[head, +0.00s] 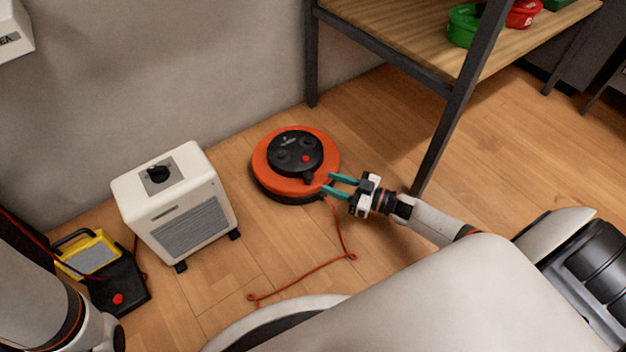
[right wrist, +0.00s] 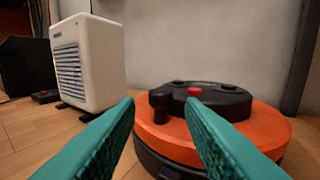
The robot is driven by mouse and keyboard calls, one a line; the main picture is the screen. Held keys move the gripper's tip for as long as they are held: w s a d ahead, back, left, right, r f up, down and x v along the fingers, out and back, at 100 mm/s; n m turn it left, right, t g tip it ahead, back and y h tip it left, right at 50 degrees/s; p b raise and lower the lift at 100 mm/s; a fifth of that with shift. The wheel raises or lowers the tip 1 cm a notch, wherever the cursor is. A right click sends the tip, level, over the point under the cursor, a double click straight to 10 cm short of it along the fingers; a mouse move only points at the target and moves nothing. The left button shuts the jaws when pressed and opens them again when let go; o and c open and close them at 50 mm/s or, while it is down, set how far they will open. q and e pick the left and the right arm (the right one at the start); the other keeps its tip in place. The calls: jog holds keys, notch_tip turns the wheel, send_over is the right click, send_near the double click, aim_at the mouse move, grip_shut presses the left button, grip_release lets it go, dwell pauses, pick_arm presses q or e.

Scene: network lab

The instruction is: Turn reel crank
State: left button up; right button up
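The orange cable reel (head: 266,180) lies flat on the wooden floor, with a black hub (head: 293,150) on top and a red button. A short black crank knob (head: 308,178) sticks out at the hub's front edge. My right gripper (head: 330,183) is open at the reel's right front edge, its teal fingers pointing at the knob. In the right wrist view the reel (right wrist: 262,128) is ahead, and the knob (right wrist: 160,104) shows between the two fingertips, with nothing gripped. My left arm shows at the lower left, but its gripper is out of the frame.
A white heater (head: 180,205) stands left of the reel. A yellow work lamp (head: 88,255) is farther left. A shelf with dark metal legs (head: 311,55) stands behind and to the right. A thin orange cable (head: 340,235) trails across the floor.

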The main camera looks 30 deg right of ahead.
aim_at(313, 186)
jog(key=b+x, duration=0.2)
jog(key=x, duration=0.2)
jog(key=shift+w+a+f, duration=0.15)
jog(key=shift+w+a, duration=0.1)
jog(key=shift+w, duration=0.05)
jog(key=shift+x, duration=0.8)
grip_shut()
